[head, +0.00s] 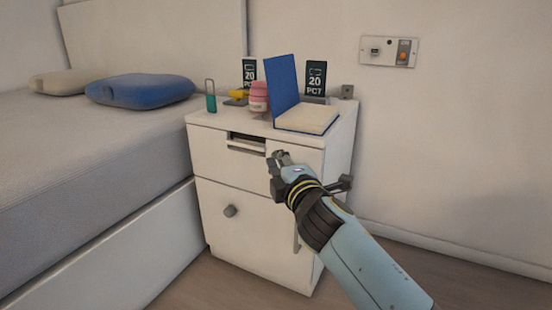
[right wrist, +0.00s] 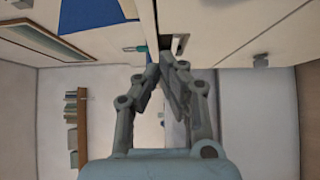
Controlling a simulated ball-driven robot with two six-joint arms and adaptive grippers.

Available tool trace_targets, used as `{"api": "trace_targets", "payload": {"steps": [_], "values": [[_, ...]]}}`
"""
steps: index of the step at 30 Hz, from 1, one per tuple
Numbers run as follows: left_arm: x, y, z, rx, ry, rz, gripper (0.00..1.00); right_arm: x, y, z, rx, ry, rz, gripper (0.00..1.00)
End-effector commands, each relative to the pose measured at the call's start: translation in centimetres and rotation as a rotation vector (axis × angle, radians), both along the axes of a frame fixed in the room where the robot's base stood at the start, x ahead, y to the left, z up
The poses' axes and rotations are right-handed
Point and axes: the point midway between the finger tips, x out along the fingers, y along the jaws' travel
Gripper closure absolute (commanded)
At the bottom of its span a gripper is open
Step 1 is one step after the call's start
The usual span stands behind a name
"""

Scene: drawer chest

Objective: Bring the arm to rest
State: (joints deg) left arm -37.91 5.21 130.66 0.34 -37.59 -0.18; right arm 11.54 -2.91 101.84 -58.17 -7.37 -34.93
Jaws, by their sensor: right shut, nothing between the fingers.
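My right gripper (head: 279,157) is in front of the upper right front of the white drawer chest (head: 215,160). In the right wrist view its fingers (right wrist: 164,62) come together at the tips with nothing between them. The right arm, light blue with a dark wrist, reaches in from the lower right of the head view. The chest has a dark opening (head: 247,137) at the top front, also seen just beyond the fingertips in the right wrist view (right wrist: 180,45). I cannot tell whether the gripper touches the chest. My left gripper is not in view.
On the chest stand an open blue book (head: 284,88), a pink item (head: 259,97), a teal item (head: 210,96) and dark "20 PCT" cards (head: 316,78). A bed (head: 80,165) with a blue pillow (head: 140,90) is at left.

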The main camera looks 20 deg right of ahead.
Motion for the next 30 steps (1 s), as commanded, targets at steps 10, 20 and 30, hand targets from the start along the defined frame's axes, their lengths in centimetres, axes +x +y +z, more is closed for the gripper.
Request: {"api": "trace_targets", "payload": {"steps": [10,20,30], "values": [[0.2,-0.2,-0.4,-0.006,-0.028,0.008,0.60,-5.5,0.6,-0.3,0.002,0.005,-0.001,1.00],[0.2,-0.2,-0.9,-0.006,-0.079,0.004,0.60,-8.3,1.0,-0.1,0.000,0.001,0.000,1.00],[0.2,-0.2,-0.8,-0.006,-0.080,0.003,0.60,-16.8,-0.2,-7.4,0.056,0.201,0.000,1.00]]}}
